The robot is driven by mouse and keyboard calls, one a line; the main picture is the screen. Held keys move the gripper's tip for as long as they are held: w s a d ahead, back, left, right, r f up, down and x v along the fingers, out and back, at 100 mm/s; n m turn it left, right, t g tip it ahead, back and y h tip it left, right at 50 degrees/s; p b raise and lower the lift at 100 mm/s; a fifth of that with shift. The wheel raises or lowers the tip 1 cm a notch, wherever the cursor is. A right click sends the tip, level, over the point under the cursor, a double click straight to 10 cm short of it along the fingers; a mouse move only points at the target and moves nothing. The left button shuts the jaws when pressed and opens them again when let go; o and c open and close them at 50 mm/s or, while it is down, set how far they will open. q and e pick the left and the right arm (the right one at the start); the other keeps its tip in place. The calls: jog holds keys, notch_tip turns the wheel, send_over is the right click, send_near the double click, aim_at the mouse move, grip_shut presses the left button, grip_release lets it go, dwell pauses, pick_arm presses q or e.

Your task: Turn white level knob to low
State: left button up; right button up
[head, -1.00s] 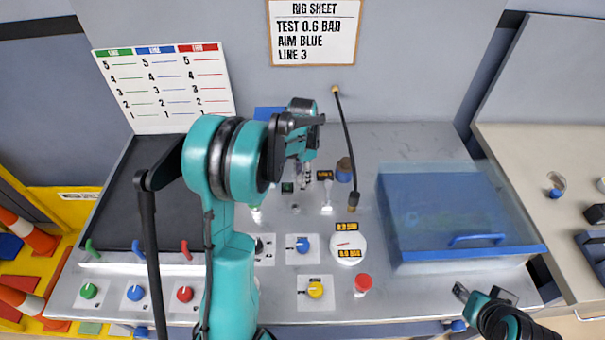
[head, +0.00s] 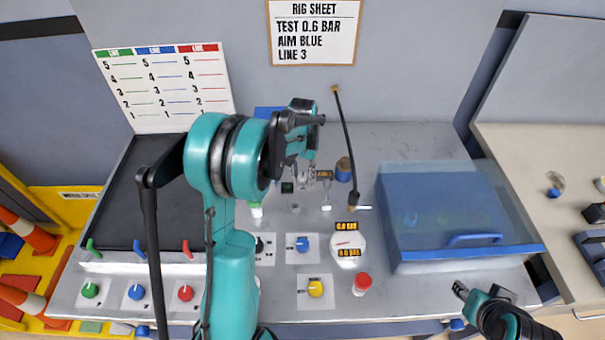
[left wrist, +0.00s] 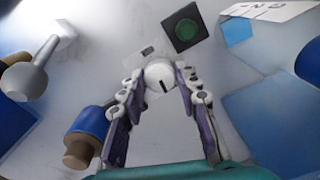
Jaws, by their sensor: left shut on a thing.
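The white level knob (left wrist: 158,74) shows in the left wrist view as a round white cap with a dark mark line on top. My left gripper (left wrist: 157,82) is shut on it, with one finger on each side. In the head view my left gripper (head: 309,173) is over the rear middle of the bench, and its fingers and arm hide the knob. My right gripper (head: 480,292) is low at the right, away from the knob; whether its fingers are open is unclear.
Close to the knob are a green button on a black square (left wrist: 187,32) and a blue cylinder with a brown tip (left wrist: 88,138). A pale rounded fitting (left wrist: 30,78) stands at the left. A blue clear-lidded box (head: 440,215) fills the bench's right side.

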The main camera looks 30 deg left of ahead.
aim_at(302, 177)
pick_arm(q)
jog(key=shift+n, duration=0.3)
jog(key=o, duration=1.2)
jog(key=shift+c, duration=0.2)
notch_tip(302, 177, up, 12)
